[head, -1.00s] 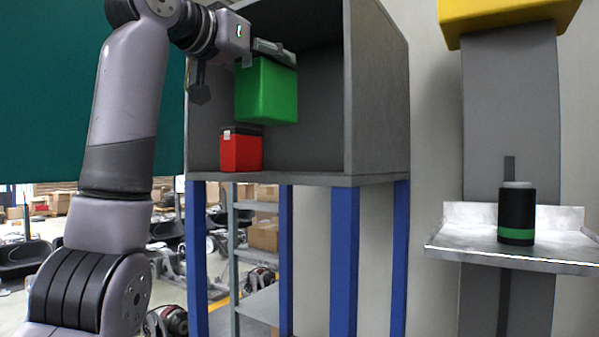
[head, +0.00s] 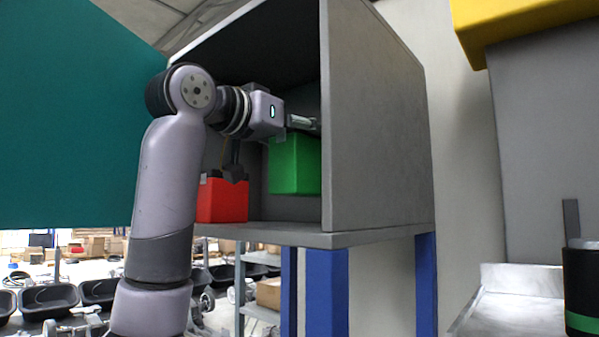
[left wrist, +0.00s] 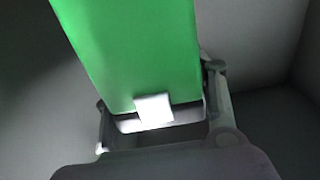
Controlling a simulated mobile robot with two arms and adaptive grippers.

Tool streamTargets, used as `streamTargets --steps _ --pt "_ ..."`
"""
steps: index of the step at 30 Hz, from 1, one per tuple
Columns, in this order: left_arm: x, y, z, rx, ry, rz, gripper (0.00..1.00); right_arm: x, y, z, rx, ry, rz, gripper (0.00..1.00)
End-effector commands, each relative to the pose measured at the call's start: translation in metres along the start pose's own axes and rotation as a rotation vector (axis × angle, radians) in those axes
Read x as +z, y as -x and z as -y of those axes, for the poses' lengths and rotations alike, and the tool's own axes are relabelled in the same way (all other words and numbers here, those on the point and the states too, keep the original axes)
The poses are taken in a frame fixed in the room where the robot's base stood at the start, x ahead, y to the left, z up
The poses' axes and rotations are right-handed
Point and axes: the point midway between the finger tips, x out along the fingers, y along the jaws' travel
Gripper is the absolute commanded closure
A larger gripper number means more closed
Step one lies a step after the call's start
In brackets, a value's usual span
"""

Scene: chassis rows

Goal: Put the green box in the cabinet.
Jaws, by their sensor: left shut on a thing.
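The green box (head: 295,165) is inside the open front of the grey cabinet (head: 376,130), to the right of a red box. My left gripper (head: 303,124) is shut on the green box near its top. In the head view the box's lower edge appears above the cabinet floor. The left wrist view shows the green box (left wrist: 135,50) between the two fingers of the gripper (left wrist: 165,115), with a white label by the grip. My right gripper is not in view.
The red box (head: 222,200) stands on the cabinet floor at the left. A teal panel (head: 70,120) is left of the cabinet. A metal shelf (head: 510,312) with a black and green canister (head: 582,290) is at the right. Blue legs (head: 326,290) hold up the cabinet.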

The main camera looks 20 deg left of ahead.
Motion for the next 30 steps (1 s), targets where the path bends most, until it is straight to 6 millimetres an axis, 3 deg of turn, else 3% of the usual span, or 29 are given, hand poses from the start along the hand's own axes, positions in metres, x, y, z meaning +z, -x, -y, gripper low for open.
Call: streamTargets --steps 5,13,23,24,30 --pt "0.015 -0.001 0.0 0.001 0.0 -0.002 0.93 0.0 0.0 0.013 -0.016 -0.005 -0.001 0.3" --pt "0.046 0.0 0.0 0.0 0.001 -0.003 0.93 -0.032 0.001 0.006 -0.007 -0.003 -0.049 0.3" --pt "0.05 0.0 0.0 0.001 0.001 -0.003 0.93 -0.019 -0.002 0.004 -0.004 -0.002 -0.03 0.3" --pt "0.05 -0.001 0.0 0.001 0.001 0.001 0.48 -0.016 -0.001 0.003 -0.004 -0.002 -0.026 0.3" --pt "0.05 -0.001 0.0 0.001 0.001 0.001 0.35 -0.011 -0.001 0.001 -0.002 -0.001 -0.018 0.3"
